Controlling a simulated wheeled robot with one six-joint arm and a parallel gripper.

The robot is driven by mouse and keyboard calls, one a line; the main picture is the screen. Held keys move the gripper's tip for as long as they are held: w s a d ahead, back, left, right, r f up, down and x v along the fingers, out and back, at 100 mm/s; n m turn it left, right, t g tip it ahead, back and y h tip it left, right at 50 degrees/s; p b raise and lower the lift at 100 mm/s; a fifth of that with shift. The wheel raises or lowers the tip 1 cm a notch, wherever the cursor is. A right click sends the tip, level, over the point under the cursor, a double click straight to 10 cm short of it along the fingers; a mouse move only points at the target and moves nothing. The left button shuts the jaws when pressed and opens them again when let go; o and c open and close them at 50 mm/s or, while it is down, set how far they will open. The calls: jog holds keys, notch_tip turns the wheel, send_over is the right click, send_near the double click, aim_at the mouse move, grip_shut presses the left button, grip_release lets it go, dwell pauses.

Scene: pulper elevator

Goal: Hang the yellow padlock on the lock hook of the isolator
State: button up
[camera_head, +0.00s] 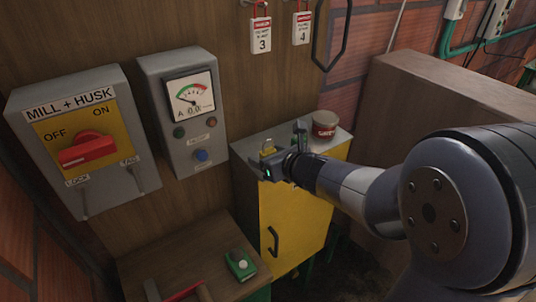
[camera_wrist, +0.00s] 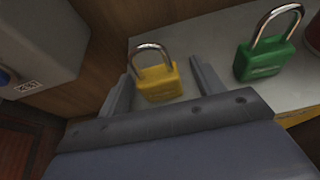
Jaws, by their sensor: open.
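The yellow padlock (camera_wrist: 158,84) stands upright, shackle up, on the grey top of a cabinet with a yellow door. In the wrist view it is between the two fingers of my gripper (camera_wrist: 163,74), which are open and apart from each other. The isolator (camera_head: 118,143) is the grey "MILL + HUSK" box at the left, with a red handle on a yellow plate. Its lock hook (camera_head: 85,205) hangs under the LOCK label; a similar one is under TAG.
A green padlock (camera_wrist: 264,60) stands right of the yellow one, near a red can (camera_head: 324,124). A meter box (camera_head: 188,115) is between isolator and cabinet. A low bench (camera_head: 160,270) holds a green object (camera_head: 241,264) and tools. Tags 3 and 4 hang above.

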jog(key=shift+c, duration=0.3)
jog(key=c, duration=1.1)
jog(key=shift+o, duration=0.2)
jog(key=shift+r, duration=0.1)
